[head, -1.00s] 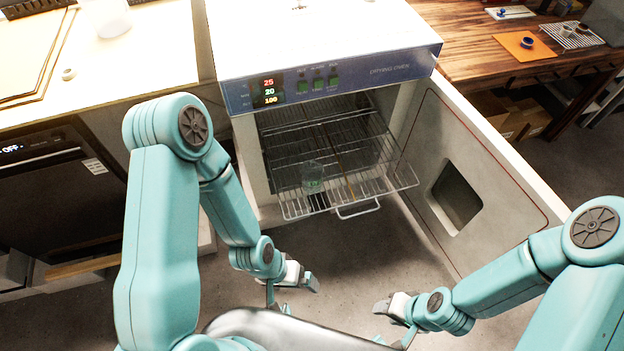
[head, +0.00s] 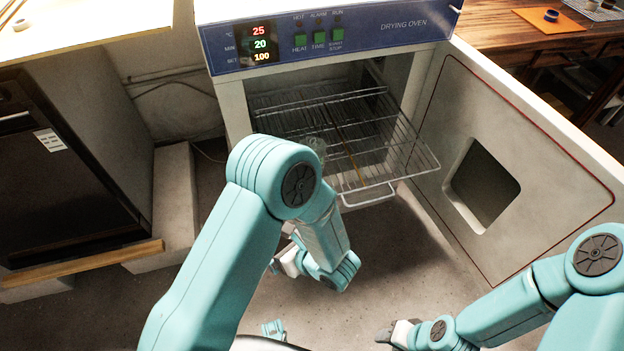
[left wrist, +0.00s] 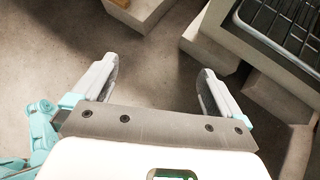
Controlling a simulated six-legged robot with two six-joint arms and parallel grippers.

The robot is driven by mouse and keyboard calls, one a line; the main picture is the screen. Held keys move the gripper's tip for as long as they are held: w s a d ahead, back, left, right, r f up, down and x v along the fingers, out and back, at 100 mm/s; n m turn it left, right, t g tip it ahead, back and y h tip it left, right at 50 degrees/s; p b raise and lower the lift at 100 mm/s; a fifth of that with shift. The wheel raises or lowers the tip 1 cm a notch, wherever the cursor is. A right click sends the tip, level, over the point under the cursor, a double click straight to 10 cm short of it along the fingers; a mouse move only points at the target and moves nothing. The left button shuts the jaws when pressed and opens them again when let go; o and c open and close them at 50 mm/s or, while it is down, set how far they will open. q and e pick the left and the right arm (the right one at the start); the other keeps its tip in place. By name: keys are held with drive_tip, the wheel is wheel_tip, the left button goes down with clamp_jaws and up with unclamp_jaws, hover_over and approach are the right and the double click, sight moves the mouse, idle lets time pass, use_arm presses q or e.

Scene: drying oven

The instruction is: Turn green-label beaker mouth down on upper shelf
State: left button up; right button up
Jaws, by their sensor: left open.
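The drying oven (head: 330,40) stands with its door (head: 520,150) swung open to the right. A dark cabinet (head: 70,160) and a light block (head: 165,200) are at the left. The floor before the oven is clear.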

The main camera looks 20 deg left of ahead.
use_arm(q)
drive_tip(key=w+d+r+m+t+b, duration=0.55)
drive_tip(key=w+d+t, duration=0.35)
drive_tip(key=w+t, duration=0.25)
drive_tip(key=x, duration=0.6)
drive_tip(key=r+b+x, duration=0.1)
drive_tip(key=x, duration=0.2)
drive_tip(key=shift+w+a, duration=0.1)
drive_tip(key=shift+w, duration=0.35)
drive_tip(key=b+x, duration=0.2)
drive_tip(key=x, duration=0.4)
drive_tip(key=shift+a+r, duration=0.15)
drive_tip(key=c, duration=1.1)
use_arm(e)
wheel_tip(320, 180, down, 10)
drive_tip(key=shift+w+d, duration=0.25)
drive_tip(key=shift+w, duration=0.15)
